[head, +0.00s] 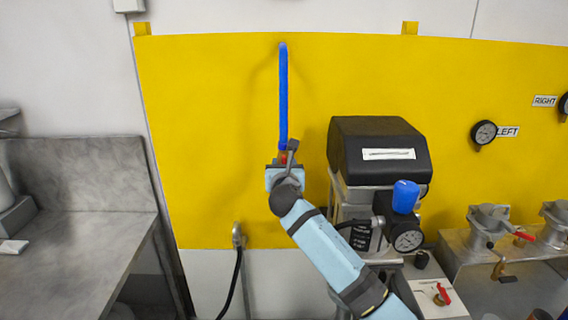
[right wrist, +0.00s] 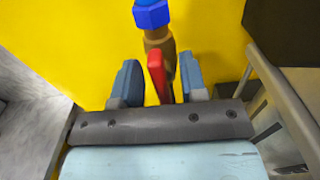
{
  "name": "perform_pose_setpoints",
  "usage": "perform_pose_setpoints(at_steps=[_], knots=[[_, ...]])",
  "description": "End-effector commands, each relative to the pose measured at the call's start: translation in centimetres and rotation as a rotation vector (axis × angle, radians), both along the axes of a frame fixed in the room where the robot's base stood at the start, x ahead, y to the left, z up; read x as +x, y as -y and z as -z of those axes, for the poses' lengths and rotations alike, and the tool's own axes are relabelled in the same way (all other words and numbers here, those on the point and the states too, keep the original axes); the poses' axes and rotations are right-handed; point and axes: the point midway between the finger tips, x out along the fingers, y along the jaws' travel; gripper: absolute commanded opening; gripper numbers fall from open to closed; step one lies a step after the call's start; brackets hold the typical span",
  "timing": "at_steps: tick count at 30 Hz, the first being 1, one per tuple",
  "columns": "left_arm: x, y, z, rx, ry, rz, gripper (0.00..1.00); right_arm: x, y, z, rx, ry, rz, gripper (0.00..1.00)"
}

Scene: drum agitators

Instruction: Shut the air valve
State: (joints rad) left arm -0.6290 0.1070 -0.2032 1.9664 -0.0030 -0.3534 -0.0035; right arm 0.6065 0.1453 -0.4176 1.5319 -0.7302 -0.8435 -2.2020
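The air valve (right wrist: 160,43) is a brass body under a blue fitting (right wrist: 152,14), with a red lever (right wrist: 157,75) reaching down from it. In the head view the red of the valve (head: 283,158) shows at the lower end of a blue pipe (head: 283,95) on the yellow panel, mostly hidden by my right gripper (head: 284,170). In the right wrist view my right gripper (right wrist: 160,80) is open, one finger on each side of the lever, with gaps visible on both sides. The lever looks roughly in line with the pipe. My left gripper is out of view.
Right of the valve stands a machine with a black cover (head: 380,150), a blue-capped regulator (head: 405,197) and a pressure gauge (head: 408,241). A black hose (head: 236,275) hangs below left. A metal counter (head: 80,220) is at left. The yellow panel (head: 205,130) left of the pipe is clear.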

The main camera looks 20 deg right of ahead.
Motion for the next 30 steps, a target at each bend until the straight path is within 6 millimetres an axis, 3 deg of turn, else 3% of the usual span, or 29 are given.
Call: perform_pose_setpoints(at_steps=[10,15,16,30], knots=[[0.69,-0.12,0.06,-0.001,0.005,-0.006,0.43,0.45,0.12,0.07,0.0,-0.001,-0.001,0.39],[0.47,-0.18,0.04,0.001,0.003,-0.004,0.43,0.44,0.12,0.06,0.0,0.0,0.0,0.03],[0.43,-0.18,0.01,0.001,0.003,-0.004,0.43,0.44,0.12,0.06,0.0,0.0,0.0,0.0],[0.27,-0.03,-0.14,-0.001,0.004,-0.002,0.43,0.4,0.21,0.07,0.08,0.023,0.0,0.0]])
